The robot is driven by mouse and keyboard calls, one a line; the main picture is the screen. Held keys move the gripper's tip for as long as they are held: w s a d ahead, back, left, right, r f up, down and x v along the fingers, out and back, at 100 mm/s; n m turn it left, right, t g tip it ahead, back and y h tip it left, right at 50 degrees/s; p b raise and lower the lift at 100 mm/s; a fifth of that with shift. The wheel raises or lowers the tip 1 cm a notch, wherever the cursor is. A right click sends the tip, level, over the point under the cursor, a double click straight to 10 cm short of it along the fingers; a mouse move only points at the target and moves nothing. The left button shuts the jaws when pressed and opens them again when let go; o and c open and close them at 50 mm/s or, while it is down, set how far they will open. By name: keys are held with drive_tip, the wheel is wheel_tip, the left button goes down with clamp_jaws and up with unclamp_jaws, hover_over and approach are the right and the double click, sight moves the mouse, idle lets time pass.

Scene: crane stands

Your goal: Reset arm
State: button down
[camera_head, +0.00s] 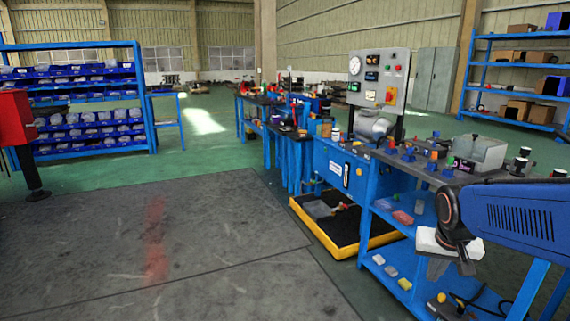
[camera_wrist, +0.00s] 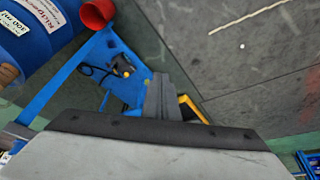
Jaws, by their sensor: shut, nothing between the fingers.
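My gripper (camera_head: 437,268) hangs pointing down at the lower right of the head view, at the end of my blue arm. It is beside the front of the blue workbench (camera_head: 398,262) and its lower shelf. In the wrist view my gripper (camera_wrist: 161,82) shows as grey fingers close together, with nothing held. Past them are a blue frame (camera_wrist: 68,72) and a black-and-yellow item with a cable (camera_wrist: 122,66). I see no contact between the fingers and anything.
Small coloured parts and a grey bin (camera_head: 480,152) stand on the bench top. A yellow-edged black tray (camera_head: 340,250) lies on the floor beside the bench. The dark floor (camera_head: 150,250) at left is clear.

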drive_tip(key=s+a+n+y, duration=0.1)
drive_tip(key=s+a, duration=0.3)
drive_tip(key=s, duration=0.4)
drive_tip(key=s+a+n+t, duration=0.1)
drive_tip(key=s+a+n, duration=0.2)
drive_tip(key=s, duration=0.5)
drive_tip(key=shift+s+a+r+y, duration=0.2)
drive_tip(key=shift+a+r+y, duration=0.2)
drive_tip(key=shift+a, duration=0.05)
